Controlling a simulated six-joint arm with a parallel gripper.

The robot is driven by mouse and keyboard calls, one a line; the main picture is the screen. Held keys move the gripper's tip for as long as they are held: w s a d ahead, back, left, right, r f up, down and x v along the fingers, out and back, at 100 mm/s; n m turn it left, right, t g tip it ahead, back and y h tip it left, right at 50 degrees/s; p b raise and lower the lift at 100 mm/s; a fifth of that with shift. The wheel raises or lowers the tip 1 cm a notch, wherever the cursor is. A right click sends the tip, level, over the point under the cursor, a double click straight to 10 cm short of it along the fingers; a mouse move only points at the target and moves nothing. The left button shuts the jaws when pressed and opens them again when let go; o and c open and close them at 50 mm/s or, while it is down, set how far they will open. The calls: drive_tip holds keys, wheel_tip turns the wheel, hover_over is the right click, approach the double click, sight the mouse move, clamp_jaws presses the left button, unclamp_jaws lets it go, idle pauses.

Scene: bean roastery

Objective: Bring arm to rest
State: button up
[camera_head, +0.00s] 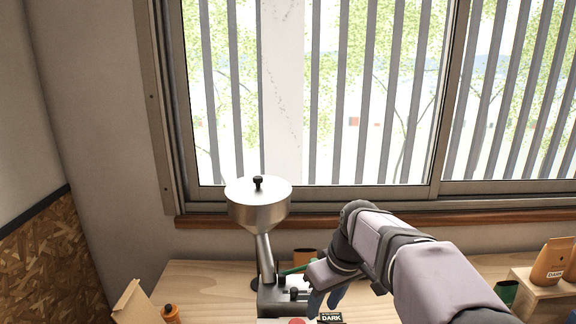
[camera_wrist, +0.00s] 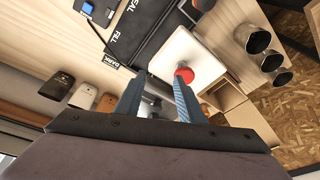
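My gripper (camera_head: 326,298) hangs over the bench beside the steel hopper machine, with my arm reaching in from the lower right. In the wrist view its two blue fingers (camera_wrist: 158,80) stand apart with nothing held between them. The machine has a round steel hopper (camera_head: 258,208) with a black knob on its lid. A red knob (camera_wrist: 184,75) over a white plate (camera_wrist: 205,58) shows just past the right fingertip in the wrist view. My arm hides part of the bench in the head view.
A black mat marked SEAL and FILL (camera_wrist: 150,28) and a DARK label (camera_head: 330,317) lie nearby. Pouches (camera_head: 553,262) stand on a wooden riser at the right. Dark cups (camera_wrist: 252,38) line one side. A window is behind.

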drive_tip(key=s+d+f+m+p, duration=0.2)
drive_tip(key=s, duration=0.5)
drive_tip(key=s+d+f+m+g+h+p, duration=0.1)
drive_tip(key=s+d+f+m, duration=0.1)
drive_tip(key=s, duration=0.5)
drive_tip(key=s+d+f+m+g+h+p, duration=0.1)
drive_tip(key=s+d+f+p, duration=0.1)
drive_tip(key=s, duration=0.5)
drive_tip(key=shift+s+d+f+m+p, duration=0.3)
drive_tip(key=shift+d+f+m, duration=0.1)
drive_tip(key=shift+f, duration=0.4)
